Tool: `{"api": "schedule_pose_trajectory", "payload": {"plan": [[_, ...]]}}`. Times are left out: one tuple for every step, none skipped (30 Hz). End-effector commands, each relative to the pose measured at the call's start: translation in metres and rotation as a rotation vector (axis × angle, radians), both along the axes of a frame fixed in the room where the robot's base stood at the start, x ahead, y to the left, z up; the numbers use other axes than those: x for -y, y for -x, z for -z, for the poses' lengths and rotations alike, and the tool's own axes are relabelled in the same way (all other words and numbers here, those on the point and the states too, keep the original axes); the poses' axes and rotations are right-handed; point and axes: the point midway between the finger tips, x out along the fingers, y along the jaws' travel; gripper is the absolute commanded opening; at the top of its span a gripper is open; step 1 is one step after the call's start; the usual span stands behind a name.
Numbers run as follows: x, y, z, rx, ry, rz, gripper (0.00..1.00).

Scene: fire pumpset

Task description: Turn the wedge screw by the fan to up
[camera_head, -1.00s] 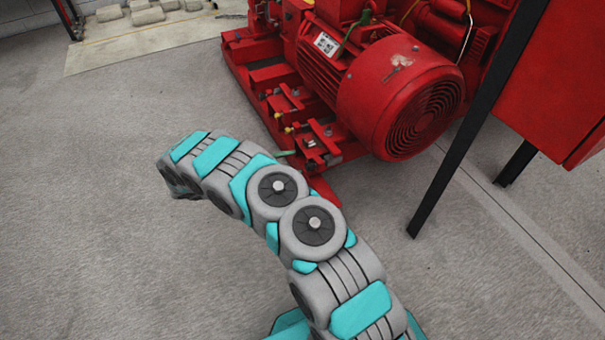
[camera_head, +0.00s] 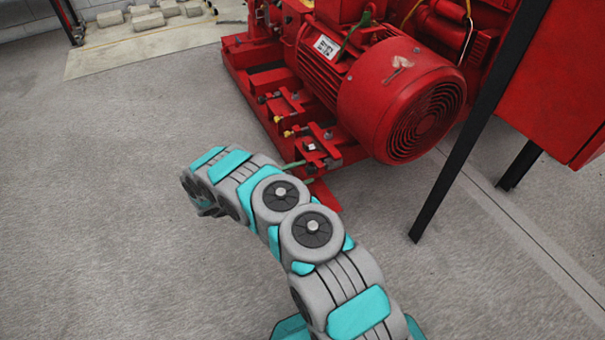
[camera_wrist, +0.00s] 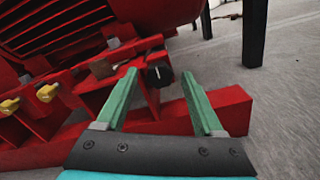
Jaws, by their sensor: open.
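A dark screw head (camera_wrist: 158,74) with a small pale mark sits at the end of a red bracket in the wrist view, low by the fan end of the motor. It looks like the wedge screw; its exact turn is too small to tell. My gripper (camera_wrist: 159,76) is open, its two green fingers apart on the left and right of the screw in the picture. The screw shows between the fingertips, beyond them, with no contact visible. In the head view, a green finger (camera_head: 293,165) reaches the red base near the bracket, and my wrist hides the rest.
The red motor with its round fan cover (camera_head: 425,108) stands right above the brackets. Yellow-tipped screws (camera_wrist: 47,92) sit to the left. A red cabinet (camera_head: 560,85) on black legs (camera_head: 450,165) stands to the right. The floor at left is clear.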

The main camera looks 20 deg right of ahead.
Motion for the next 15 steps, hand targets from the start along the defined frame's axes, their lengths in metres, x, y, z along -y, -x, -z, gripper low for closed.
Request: {"api": "schedule_pose_trajectory", "payload": {"plan": [[0.0021, -0.0001, 0.0, 0.0, 0.0, 0.0, 0.69], [0.0028, -0.0002, 0.0, 0.0, 0.0, 0.0, 0.69], [0.0034, -0.0003, -0.0002, 0.0, 0.0, 0.0, 0.69], [0.0035, -0.0003, -0.0001, 0.0, 0.0, 0.0, 0.69], [0.0035, -0.0003, -0.0002, 0.0, 0.0, 0.0, 0.69], [0.0035, -0.0003, -0.0002, 0.001, 0.0, 0.0, 0.69], [0.0034, -0.0002, -0.0003, 0.0, 0.0, 0.0, 0.69], [0.0034, -0.0002, -0.0003, 0.0, 0.0, 0.0, 0.69], [0.0033, -0.0001, -0.0002, 0.0, 0.0, 0.0, 0.69], [0.0033, -0.0001, -0.0002, 0.0, 0.0, 0.0, 0.66], [0.0033, -0.0001, -0.0002, 0.0, 0.0, 0.0, 0.63], [0.0033, -0.0001, -0.0002, 0.0, 0.0, 0.0, 0.58], [0.0032, -0.0001, -0.0003, 0.0, 0.0, 0.0, 0.55], [0.0032, -0.0001, -0.0003, 0.0, 0.0, 0.0, 0.52], [0.0032, -0.0001, -0.0003, 0.0, 0.0, 0.0, 0.47]]}}
